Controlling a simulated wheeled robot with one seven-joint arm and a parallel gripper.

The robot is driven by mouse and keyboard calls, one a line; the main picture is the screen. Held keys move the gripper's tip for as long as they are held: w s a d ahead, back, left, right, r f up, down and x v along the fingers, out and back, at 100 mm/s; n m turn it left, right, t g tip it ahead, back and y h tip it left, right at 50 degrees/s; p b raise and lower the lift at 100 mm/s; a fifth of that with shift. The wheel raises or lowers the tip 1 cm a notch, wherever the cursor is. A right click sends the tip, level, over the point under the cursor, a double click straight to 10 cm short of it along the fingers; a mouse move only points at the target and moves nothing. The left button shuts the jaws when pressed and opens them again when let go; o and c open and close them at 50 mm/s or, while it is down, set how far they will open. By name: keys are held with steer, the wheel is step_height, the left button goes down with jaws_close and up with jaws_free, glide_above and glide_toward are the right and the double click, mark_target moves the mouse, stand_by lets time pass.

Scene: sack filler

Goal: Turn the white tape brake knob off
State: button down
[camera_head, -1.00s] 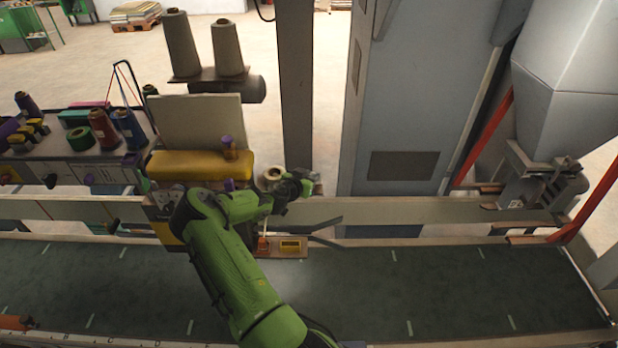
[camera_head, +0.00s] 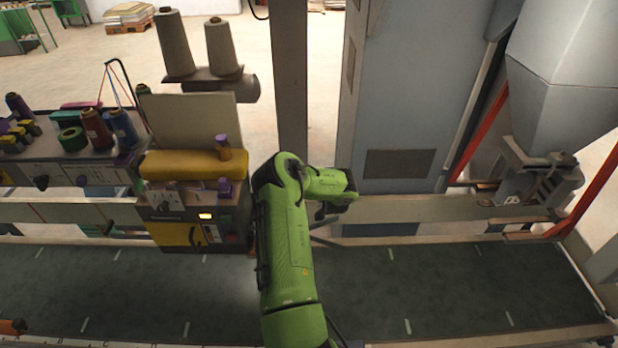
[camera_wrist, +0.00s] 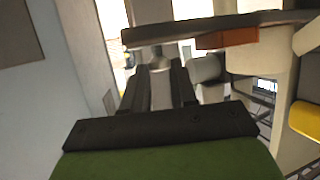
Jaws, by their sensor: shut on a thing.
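In the wrist view my gripper (camera_wrist: 160,75) has its two dark fingers close together on a small pale, rounded piece, which looks like the tape brake knob (camera_wrist: 159,60). The fingers hide most of it, so its turn position cannot be told. In the head view my green arm reaches to the right of the yellow and grey machine (camera_head: 205,215). There my wrist hides the fingers and the knob.
A brown upright post (camera_head: 292,90) stands behind my arm, and a grey cabinet (camera_head: 405,110) is to its right. Two thread cones (camera_head: 222,47) stand above the machine. The dark green conveyor belt (camera_head: 430,280) in front is clear.

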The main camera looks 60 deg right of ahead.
steer(key=shift+s+d+f+n+t+y+b, duration=0.1)
steer(key=shift+s+d+n+t+y+b, duration=0.05)
steer(key=shift+n+t+y+b, duration=0.45)
steer(key=shift+s+d+n+t+y+b, duration=0.1)
steer(key=shift+n+t+y+b, duration=0.35)
steer(key=shift+n+b, duration=0.2)
steer(key=shift+n+y, duration=0.25)
steer(key=shift+y, duration=0.1)
steer(key=c, duration=0.9)
jaws_free()
steer(key=b+v, duration=0.4)
steer(key=v, duration=1.1)
steer(key=shift+s+a, duration=0.2)
steer(key=shift+s, duration=0.15)
